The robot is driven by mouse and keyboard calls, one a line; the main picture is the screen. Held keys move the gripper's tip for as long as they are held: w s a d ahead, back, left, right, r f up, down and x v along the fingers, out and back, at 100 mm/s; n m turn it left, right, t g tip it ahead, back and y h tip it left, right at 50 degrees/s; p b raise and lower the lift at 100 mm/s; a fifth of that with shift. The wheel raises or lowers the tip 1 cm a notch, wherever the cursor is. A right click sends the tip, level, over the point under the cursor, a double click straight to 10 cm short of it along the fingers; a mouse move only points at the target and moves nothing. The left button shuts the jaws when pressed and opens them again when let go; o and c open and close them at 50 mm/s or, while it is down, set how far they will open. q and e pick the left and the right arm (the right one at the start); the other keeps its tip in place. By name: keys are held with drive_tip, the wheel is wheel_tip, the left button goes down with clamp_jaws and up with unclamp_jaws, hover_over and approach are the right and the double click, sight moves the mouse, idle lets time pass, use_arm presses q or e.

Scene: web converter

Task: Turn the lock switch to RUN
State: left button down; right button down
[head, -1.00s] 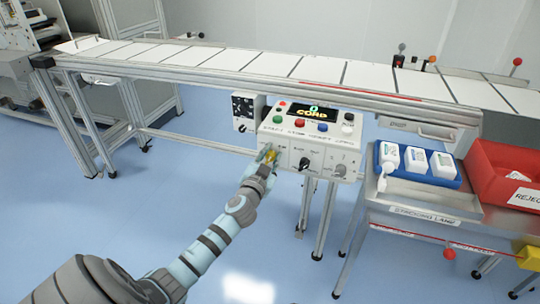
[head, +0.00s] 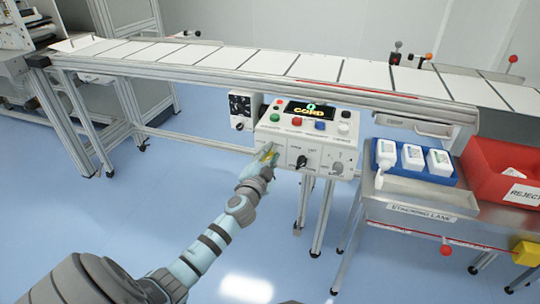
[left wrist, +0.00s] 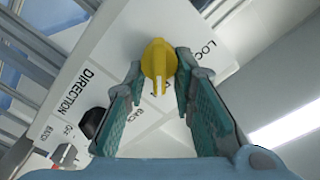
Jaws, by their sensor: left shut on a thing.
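The lock switch is a yellow knob (left wrist: 157,60) with a pale pointer line, on the sloping white face of the control box (head: 318,150). In the left wrist view its pointer line runs toward the bottom of the picture. The lettering beside it is partly cut off and begins "LOC"; I cannot read RUN. My left gripper (head: 268,153) is at the left part of the box face. In the left wrist view its two teal fingers (left wrist: 160,78) stand on either side of the yellow knob, shut on it. My right gripper is not in view.
A black knob (head: 301,162) labelled DIRECTION in the wrist view sits beside the lock switch. Coloured buttons and a lit display (head: 312,108) are above. The conveyor (head: 250,60) runs behind. A blue tray (head: 452,181) with white bottles and a red bin (head: 480,165) stand right.

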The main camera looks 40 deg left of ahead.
use_arm(q)
drive_tip(key=shift+f, duration=0.1)
drive_tip(key=c, duration=1.4)
unclamp_jaws()
drive_tip(key=shift+s, duration=0.2)
drive_tip(key=v, duration=1.1)
drive_tip(key=shift+s+d, duration=0.2)
drive_tip(key=shift+s, duration=0.05)
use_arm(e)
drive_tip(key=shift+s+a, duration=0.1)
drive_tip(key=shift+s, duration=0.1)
